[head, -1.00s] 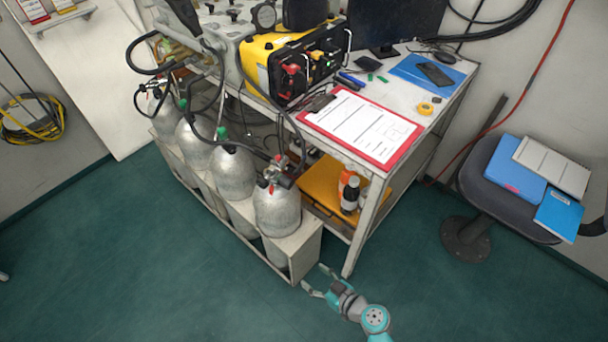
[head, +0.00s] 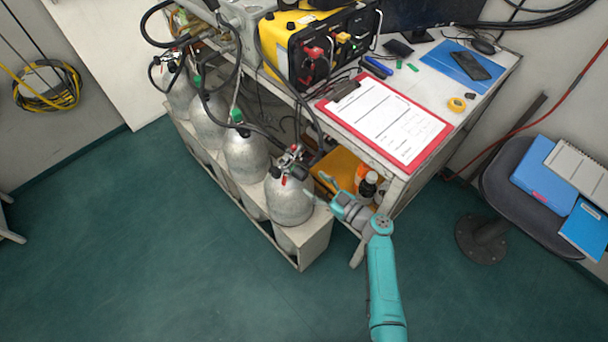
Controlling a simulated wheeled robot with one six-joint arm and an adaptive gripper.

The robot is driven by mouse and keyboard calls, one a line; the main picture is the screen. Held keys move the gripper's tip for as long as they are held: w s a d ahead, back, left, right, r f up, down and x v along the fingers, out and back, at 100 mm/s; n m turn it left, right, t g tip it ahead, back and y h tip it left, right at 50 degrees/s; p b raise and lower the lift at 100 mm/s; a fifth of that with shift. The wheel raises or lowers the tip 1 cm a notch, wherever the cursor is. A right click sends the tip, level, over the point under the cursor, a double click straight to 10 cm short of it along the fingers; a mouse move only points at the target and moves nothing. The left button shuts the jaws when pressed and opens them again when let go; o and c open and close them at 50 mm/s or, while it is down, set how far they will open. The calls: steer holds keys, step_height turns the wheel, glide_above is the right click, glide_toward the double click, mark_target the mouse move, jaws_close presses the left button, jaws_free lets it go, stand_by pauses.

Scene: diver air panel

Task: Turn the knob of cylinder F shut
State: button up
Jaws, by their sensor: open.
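Several grey metal gas cylinders stand in a row in a rack (head: 318,235) along the table's left side. I can read no letter on any of them, so I cannot tell which is F. The nearest cylinder (head: 288,203) has a valve (head: 290,163) with dark fittings and small red parts on top. The second cylinder (head: 245,158) and the third cylinder (head: 208,128) have green knobs; the second's green knob (head: 236,115) is clear. My gripper (head: 321,190) is open and empty, just right of the nearest cylinder's valve and apart from it.
Black hoses (head: 207,100) run from the cylinder tops to the panel. The table (head: 398,186) with a red clipboard (head: 386,122) is behind my gripper. An orange case (head: 340,168) and bottles are on its lower shelf. A chair (head: 508,190) stands right. The floor (head: 150,240) at front left is clear.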

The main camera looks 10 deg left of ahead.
mark_target(305, 178)
steer(key=shift+x, duration=2.8)
steer(key=shift+s, duration=0.1)
steer(key=c, duration=1.1)
